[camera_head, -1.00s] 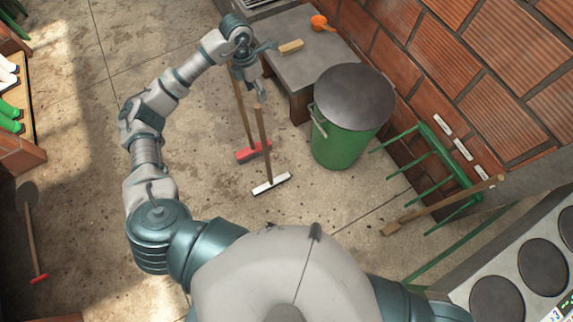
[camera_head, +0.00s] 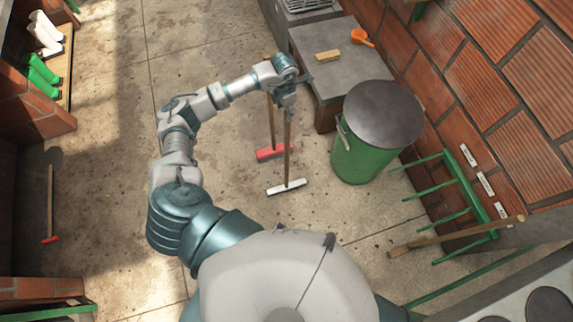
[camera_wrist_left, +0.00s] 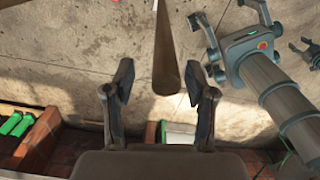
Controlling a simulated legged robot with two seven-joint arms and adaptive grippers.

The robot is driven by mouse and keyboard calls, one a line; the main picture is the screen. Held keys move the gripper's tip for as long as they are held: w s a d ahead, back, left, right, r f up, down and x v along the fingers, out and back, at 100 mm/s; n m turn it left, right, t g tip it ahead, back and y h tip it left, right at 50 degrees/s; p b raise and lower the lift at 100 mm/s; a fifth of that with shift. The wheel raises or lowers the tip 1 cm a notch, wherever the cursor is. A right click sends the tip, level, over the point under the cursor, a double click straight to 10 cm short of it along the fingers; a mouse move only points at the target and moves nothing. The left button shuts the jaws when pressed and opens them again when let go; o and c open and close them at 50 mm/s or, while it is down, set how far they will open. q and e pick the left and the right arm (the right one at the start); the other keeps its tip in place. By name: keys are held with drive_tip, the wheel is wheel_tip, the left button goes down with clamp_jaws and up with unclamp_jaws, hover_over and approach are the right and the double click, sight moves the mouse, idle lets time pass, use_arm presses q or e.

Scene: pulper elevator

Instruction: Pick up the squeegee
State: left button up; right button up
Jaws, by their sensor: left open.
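The squeegee has a white head (camera_head: 287,187) on the floor and a wooden handle (camera_head: 288,140) standing up from it. The top of its handle is at my left gripper (camera_head: 287,100) in the head view. In the left wrist view, a wooden handle end (camera_wrist_left: 165,72) lies in the gap between the parted fingers of my left gripper (camera_wrist_left: 163,95), apparently touching neither. My left gripper is open. The right gripper does not show in the head view. A limb of mine (camera_wrist_left: 255,55) with claw-like parts shows at the wrist view's right; I cannot tell whether it is the right gripper.
A red-headed broom (camera_head: 271,152) stands just behind the squeegee. A green barrel with a dark lid (camera_head: 383,114) is to the right. A low table (camera_head: 322,77) bears a brush and an orange scoop (camera_head: 361,37). A green rack (camera_head: 462,188) stands by the brick wall. Floor left is mostly clear.

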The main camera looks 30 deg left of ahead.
use_arm(q)
drive_tip(key=f, duration=0.4)
drive_tip(key=shift+w+d, duration=0.15)
drive_tip(key=shift+d, duration=0.25)
drive_tip(key=shift+a, duration=0.2)
clamp_jaws()
drive_tip(key=shift+r, duration=0.1)
drive_tip(key=shift+d, duration=0.1)
